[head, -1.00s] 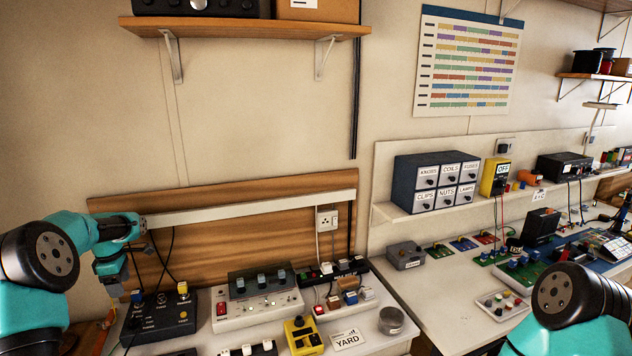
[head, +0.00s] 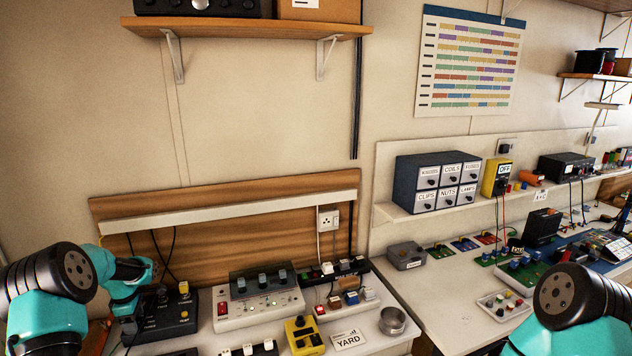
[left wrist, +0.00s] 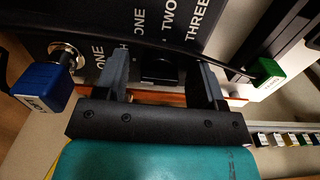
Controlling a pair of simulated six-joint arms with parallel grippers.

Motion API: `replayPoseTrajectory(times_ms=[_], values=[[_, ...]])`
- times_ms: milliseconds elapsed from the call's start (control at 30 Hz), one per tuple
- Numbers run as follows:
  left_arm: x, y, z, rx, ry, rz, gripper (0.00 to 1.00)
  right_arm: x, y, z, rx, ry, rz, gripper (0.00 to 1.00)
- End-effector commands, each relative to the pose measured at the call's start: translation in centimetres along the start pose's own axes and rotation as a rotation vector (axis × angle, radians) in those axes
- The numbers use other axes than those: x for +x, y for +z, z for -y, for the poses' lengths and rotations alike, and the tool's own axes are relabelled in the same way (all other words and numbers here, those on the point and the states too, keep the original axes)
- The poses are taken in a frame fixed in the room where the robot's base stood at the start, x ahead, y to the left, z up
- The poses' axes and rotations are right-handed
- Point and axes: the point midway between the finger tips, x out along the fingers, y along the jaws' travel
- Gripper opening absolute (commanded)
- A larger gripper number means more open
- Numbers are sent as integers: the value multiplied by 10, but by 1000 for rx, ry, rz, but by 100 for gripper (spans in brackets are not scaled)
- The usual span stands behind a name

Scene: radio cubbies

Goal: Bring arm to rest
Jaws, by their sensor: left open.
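My left arm bends down at the left of the head view. Its gripper shows low beside the black control box (head: 178,318), partly cut off and dark there. In the left wrist view my left gripper (left wrist: 163,78) has its two fingers well apart, with nothing held between them. Beyond the fingers are a dark panel lettered ONE, TWO, THREE (left wrist: 150,30) and a black knob-like part (left wrist: 160,68). Of my right arm only a teal and black link shows at the lower right of the head view; its gripper is out of the picture.
A blue block-like plug (left wrist: 45,88) and a green one (left wrist: 268,70) flank the gripper in the wrist view. A white switch unit (head: 255,305), a yellow pedal (head: 304,335) and a round tin (head: 392,320) stand on the bench.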

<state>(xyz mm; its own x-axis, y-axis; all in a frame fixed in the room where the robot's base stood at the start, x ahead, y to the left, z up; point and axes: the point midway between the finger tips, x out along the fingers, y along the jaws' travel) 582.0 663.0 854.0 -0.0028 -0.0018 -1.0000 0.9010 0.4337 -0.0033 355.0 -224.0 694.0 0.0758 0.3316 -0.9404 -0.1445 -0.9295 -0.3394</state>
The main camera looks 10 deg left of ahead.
Motion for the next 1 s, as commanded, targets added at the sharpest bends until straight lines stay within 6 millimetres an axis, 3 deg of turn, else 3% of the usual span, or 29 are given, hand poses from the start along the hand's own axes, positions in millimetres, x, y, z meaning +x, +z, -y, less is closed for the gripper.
replayPoseTrajectory(times_ms=[1000], values=[[-3, 0, -1, 679, 3, -1, 63, 0, 0, 0, 0, 0, 0, 43]])
